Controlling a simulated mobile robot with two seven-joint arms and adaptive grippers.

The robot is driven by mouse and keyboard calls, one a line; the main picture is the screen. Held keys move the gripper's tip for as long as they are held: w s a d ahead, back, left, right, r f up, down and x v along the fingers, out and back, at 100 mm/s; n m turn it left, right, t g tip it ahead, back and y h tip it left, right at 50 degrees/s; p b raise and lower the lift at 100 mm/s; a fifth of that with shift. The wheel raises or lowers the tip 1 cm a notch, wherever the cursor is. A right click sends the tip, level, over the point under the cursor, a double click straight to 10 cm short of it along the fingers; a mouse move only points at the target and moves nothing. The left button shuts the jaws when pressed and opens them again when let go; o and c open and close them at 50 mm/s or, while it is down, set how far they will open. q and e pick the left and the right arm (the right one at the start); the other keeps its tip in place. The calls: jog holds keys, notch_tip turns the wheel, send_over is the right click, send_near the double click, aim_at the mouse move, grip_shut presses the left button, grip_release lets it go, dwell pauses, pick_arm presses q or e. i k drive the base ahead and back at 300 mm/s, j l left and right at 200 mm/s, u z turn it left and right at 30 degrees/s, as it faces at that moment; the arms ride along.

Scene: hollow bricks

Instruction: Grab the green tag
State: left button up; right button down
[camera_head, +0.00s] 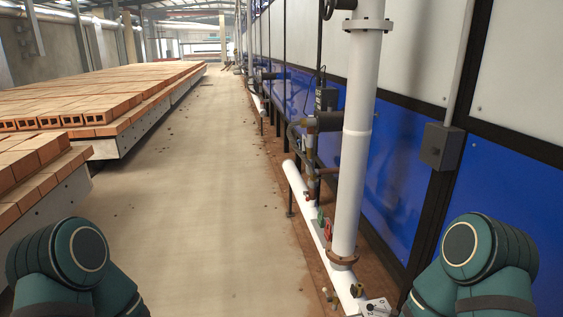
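A small green tag (320,215) hangs at the piping right of the picture's middle, just left of the tall white pipe (356,140). It is small in view, and I cannot tell how it is fastened. A red item (328,231), perhaps another tag, sits just below and to the right of it. Only teal links of my two arms show, at the bottom left and bottom right corners. Neither gripper is in view, so what they hold is hidden.
A low white pipe (303,193) slants along the floor beside the blue wall panels (392,180). A grey box (441,146) is mounted at right. Hollow bricks (95,112) lie stacked on long platforms at left. The aisle floor (200,200) between is clear.

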aim_at(320, 220)
jog(key=i+j+u, duration=0.1)
jog(key=i, duration=1.3)
jog(key=i+j+z, duration=0.1)
jog(key=i+z, duration=0.35)
jog(key=i+j+z, duration=0.15)
jog(key=z, duration=0.3)
jog(key=i+j+z, duration=0.6)
jog(key=z, duration=0.25)
jog(key=i+j+z, duration=0.15)
jog(key=j+z, duration=0.75)
jog(key=i+j, duration=0.05)
jog(key=j, duration=0.05)
